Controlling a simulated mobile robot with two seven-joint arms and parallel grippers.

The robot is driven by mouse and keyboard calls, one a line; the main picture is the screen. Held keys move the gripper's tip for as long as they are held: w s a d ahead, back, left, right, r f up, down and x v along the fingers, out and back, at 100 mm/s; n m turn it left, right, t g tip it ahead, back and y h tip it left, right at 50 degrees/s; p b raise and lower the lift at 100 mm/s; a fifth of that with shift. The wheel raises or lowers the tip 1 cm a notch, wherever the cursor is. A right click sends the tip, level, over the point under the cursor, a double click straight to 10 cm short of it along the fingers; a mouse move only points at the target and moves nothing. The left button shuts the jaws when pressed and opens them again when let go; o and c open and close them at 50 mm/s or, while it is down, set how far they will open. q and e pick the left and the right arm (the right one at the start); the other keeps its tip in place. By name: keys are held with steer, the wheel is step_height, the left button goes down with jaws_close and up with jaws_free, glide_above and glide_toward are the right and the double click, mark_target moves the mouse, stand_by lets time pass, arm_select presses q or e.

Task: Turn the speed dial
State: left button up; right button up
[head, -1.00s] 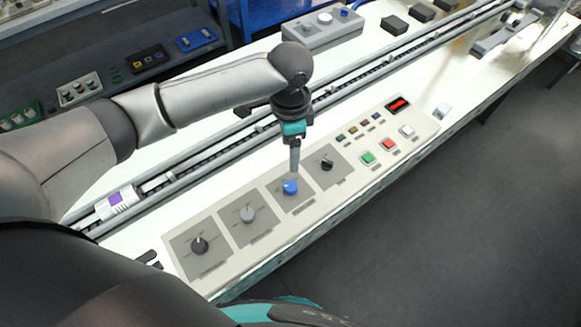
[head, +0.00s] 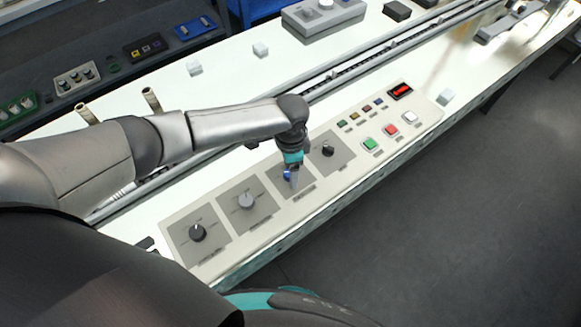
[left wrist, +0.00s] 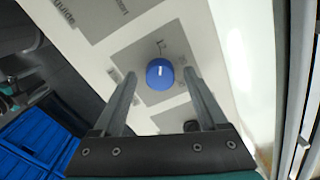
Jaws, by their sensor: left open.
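A sloped beige control panel (head: 355,156) carries a row of dials on grey squares: a black dial (head: 197,232), a grey dial (head: 246,200), a blue dial (head: 287,175) and another black dial (head: 328,150). Their labels are too small to read in the head view. My left gripper (head: 294,182) is at the blue dial and partly hides it. In the left wrist view the blue dial (left wrist: 160,74), with a short white mark, sits between the two open fingertips (left wrist: 159,73). A gap shows on each side. My right gripper is out of view.
Green (head: 371,144), red (head: 390,130) and white (head: 409,117) buttons and a red display (head: 399,91) are at the panel's right end. A conveyor rail (head: 345,70) runs behind. White blocks (head: 194,68) lie on the table. My left arm crosses above the left dials.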

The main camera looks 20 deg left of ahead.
arm_select(q)
jaws_close()
stand_by(0.6)
